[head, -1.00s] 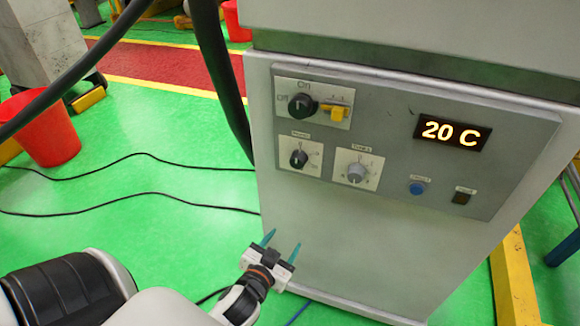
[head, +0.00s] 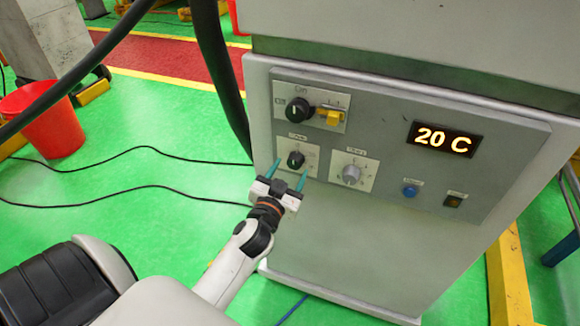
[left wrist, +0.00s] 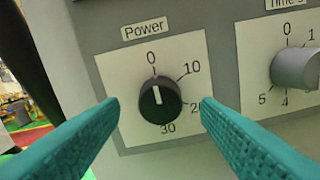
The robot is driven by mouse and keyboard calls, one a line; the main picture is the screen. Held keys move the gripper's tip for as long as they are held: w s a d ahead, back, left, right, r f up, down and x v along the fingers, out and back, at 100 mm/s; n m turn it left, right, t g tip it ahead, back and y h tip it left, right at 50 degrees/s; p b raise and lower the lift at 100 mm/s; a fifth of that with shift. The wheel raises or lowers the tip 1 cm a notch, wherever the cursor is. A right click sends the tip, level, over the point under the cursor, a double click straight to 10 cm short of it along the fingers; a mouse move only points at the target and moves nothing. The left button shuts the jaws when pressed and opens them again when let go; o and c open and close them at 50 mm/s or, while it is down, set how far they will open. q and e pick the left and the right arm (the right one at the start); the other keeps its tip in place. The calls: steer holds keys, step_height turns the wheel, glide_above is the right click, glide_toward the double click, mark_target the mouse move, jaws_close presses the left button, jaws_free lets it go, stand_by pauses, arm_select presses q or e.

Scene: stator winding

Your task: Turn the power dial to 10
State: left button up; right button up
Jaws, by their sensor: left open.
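The power dial (head: 296,160) is a small black knob on a white plate at the lower left of the machine's control panel. In the left wrist view the dial (left wrist: 160,101) has marks 0, 10, 20 and 30, and its white line points up, close to 0. My left gripper (head: 289,174) is open, with its teal fingertips apart, just below and in front of the dial. My right gripper is not in view.
A grey timer knob (head: 351,174) sits to the right of the power dial. Above are a black switch (head: 297,107) and a yellow lever (head: 328,116). The display (head: 444,139) reads 20 C. A blue button (head: 410,191) is further right. A red bucket (head: 48,125) stands on the green floor.

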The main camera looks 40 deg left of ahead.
arm_select(q)
steer(key=shift+w+a, duration=0.1)
steer(key=shift+w, duration=0.45)
steer(key=c, duration=1)
steer(key=shift+m, duration=0.5)
steer(key=shift+m+p, duration=0.4)
steer(key=shift+m, duration=0.6)
steer(key=m, duration=0.3)
steer(key=shift+m+p, duration=0.3)
steer(key=shift+p, duration=0.05)
steer(key=m, duration=0.5)
steer(key=shift+p, duration=0.35)
